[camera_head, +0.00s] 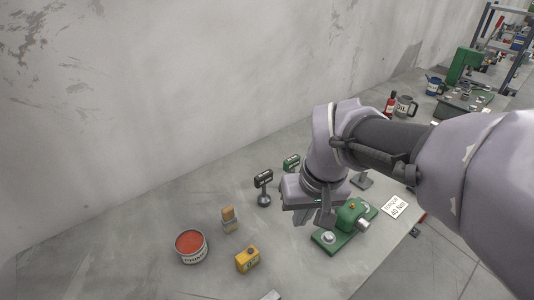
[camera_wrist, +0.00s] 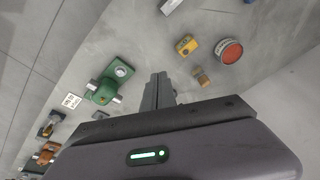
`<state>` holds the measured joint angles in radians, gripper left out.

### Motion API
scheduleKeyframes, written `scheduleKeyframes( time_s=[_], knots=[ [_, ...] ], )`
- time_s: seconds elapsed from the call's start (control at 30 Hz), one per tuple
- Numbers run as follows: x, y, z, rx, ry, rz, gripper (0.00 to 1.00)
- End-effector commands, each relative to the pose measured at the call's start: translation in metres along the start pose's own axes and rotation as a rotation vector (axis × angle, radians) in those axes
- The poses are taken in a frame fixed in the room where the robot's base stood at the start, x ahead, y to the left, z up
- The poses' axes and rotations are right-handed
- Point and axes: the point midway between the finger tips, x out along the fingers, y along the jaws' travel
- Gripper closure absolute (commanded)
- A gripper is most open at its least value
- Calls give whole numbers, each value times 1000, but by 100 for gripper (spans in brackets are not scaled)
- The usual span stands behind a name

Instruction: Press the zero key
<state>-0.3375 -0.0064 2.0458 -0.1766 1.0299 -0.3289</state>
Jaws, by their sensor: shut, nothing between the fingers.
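No zero key can be made out in either view. A small black-headed unit on a round stand (camera_head: 263,179) stands left of my gripper (camera_head: 300,217), and a green-headed one (camera_head: 291,162) is behind it; their faces are too small to read. A green machine with a round metal part (camera_head: 345,225) sits just right of my gripper, and it also shows in the wrist view (camera_wrist: 107,85). My gripper is shut and empty, pointing down above the table, apart from these things. Its fingers show in the wrist view (camera_wrist: 158,90). My arm hides part of the table.
A red paint can (camera_head: 191,246), a brush (camera_head: 229,218) and a yellow box (camera_head: 247,259) stand at the left. A card reading 40 Nm (camera_head: 395,207) lies at the right. A red bottle (camera_head: 390,104) and an oil can (camera_head: 405,106) stand farther back. The wall borders the table.

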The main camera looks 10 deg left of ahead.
Motion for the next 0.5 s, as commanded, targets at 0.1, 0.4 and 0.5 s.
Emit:
scheduleKeyframes(
  time_s=[0.1, 0.4, 0.5],
  knots=[
    [25, -36, -36, -205, -101, 5, 100],
    [92, -93, -63, -511, -228, 13, 100],
    [98, -96, -63, -530, -235, 14, 100]
  ],
)
